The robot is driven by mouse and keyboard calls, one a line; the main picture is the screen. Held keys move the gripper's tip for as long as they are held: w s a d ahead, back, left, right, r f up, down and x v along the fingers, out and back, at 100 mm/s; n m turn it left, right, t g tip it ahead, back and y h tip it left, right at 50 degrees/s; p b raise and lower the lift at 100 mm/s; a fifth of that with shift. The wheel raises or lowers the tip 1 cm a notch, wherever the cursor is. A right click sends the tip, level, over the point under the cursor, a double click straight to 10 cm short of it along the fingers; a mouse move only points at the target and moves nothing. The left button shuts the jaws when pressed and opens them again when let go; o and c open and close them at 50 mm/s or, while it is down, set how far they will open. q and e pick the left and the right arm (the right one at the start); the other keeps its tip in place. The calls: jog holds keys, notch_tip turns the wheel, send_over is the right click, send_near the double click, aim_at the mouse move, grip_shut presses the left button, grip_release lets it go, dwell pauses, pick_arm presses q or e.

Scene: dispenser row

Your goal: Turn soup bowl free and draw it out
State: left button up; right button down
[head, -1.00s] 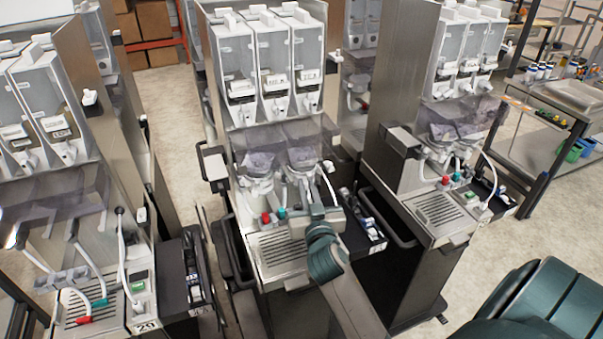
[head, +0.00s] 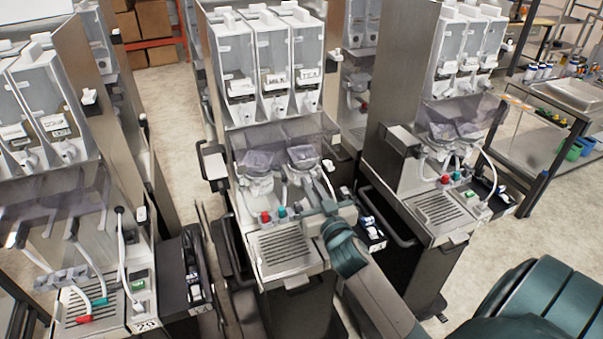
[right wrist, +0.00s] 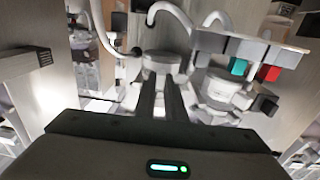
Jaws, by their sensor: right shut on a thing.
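The middle dispenser (head: 265,130) has two translucent mixing bowls with white lower parts under its canisters. The right-hand bowl (head: 303,156) sits beside the left-hand bowl (head: 259,163). No label that I can read marks either as soup. My right gripper (head: 326,203) is in front of and below the right-hand bowl. In the right wrist view, its two dark fingers (right wrist: 165,92) are close together, shut at a white round part (right wrist: 163,62) that looks like the soup bowl; the exact contact is hidden. The neighbouring bowl (right wrist: 220,88) stands to its right there. My left gripper is out of view.
Red (head: 265,217) and teal (head: 282,212) knobs lie below the bowls, above a drip grille (head: 282,245). White hoses (right wrist: 170,12) curve close to the fingers. Dispensers flank both sides: left (head: 60,150) and right (head: 450,130).

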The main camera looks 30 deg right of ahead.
jog(key=shift+w+d+r+y, duration=0.1)
jog(key=shift+d+r+y, duration=0.25)
jog(key=shift+d+y, duration=0.15)
jog(key=shift+a+f, duration=0.2)
jog(key=shift+f, duration=0.05)
jog(key=shift+s+a+f, duration=0.25)
jog(key=shift+s+a, duration=0.1)
jog(key=shift+s, duration=0.2)
jog(key=shift+s+a+f, duration=0.2)
jog(key=shift+s+a, duration=0.1)
jog(key=shift+s, duration=0.25)
jog(key=shift+s+f, duration=0.1)
jog(key=shift+s, duration=0.1)
jog(key=v, duration=0.4)
jog(key=shift+s+a, duration=0.1)
jog(key=shift+s, duration=0.25)
dwell(0.5)
